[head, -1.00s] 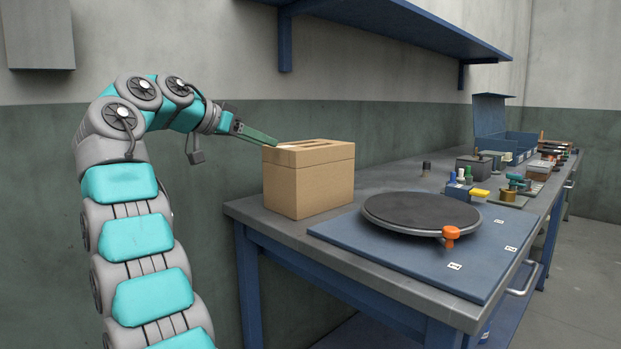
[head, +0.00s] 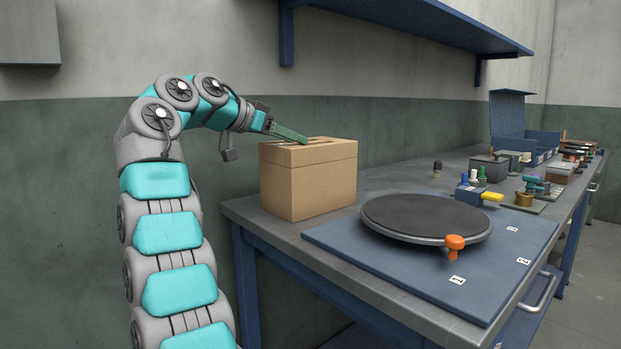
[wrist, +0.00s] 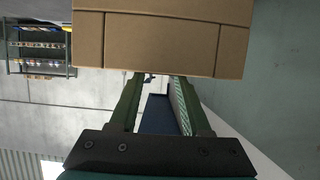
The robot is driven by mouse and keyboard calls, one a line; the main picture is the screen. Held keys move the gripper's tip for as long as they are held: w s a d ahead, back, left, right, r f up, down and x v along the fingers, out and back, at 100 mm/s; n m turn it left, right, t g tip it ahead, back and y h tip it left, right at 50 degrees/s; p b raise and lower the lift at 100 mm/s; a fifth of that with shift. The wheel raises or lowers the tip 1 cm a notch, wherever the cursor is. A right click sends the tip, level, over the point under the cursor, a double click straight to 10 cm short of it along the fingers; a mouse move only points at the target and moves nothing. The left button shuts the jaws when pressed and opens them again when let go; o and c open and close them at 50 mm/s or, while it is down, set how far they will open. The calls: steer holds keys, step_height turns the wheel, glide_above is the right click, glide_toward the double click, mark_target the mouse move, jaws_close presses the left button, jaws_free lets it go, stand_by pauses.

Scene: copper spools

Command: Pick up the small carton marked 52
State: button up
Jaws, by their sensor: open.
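A brown carton (head: 308,185) with a lid-like upper band stands upright on the near left corner of the workbench. I can read no number on it, so I cannot tell if it is the one marked 52. My gripper (head: 304,139) reaches in from the left, its green fingers at the carton's top edge. In the wrist view, the carton (wrist: 160,42) fills the upper middle, just past the fingertips. My gripper (wrist: 157,80) is open there, with nothing between the fingers. I cannot tell whether the fingers touch the carton.
The grey workbench (head: 390,184) carries a blue mat (head: 400,262) with a dark round turntable (head: 425,217) and orange knob (head: 455,243). Small parts and a blue open box (head: 520,145) stand farther back. A blue shelf (head: 420,25) hangs on the wall above.

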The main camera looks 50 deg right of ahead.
steer(key=shift+s+x, duration=0.2)
steer(key=shift+x, duration=2.5)
steer(key=shift+r, duration=0.25)
steer(key=shift+c, duration=0.4)
jaws_close()
